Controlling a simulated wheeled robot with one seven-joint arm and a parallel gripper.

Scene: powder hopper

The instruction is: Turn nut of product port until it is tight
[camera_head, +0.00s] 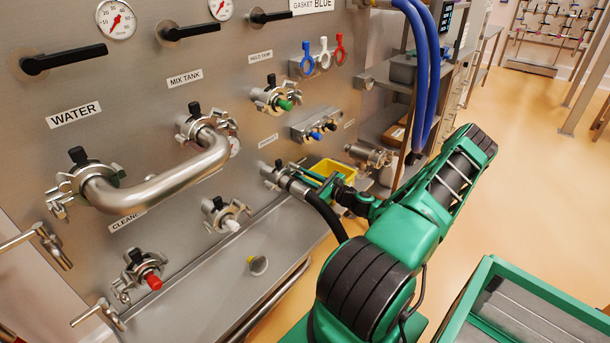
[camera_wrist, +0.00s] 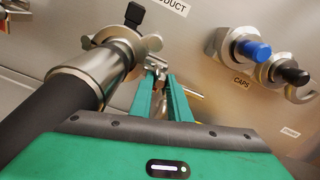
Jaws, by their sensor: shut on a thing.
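The product port (camera_head: 272,176) is on the steel panel, below its label, with a clamp around it and a black hose (camera_head: 325,215) attached. In the wrist view the clamp (camera_wrist: 122,45) shows close up, with a black knob (camera_wrist: 134,14) on top and the metal hose end (camera_wrist: 92,78) in front. My gripper (camera_head: 312,181) is at the right side of the port. In the wrist view its green fingers (camera_wrist: 159,80) are shut on the small metal nut (camera_wrist: 156,64) at the clamp's right side. The fingertips partly hide the nut, so its thread is hard to see.
A curved steel pipe (camera_head: 165,180) joins the water and mix tank ports on the left. Blue and black caps (camera_wrist: 254,50) sit close to the right of my fingers in the wrist view. A yellow bin (camera_head: 335,168) stands behind my gripper. Open floor lies to the right.

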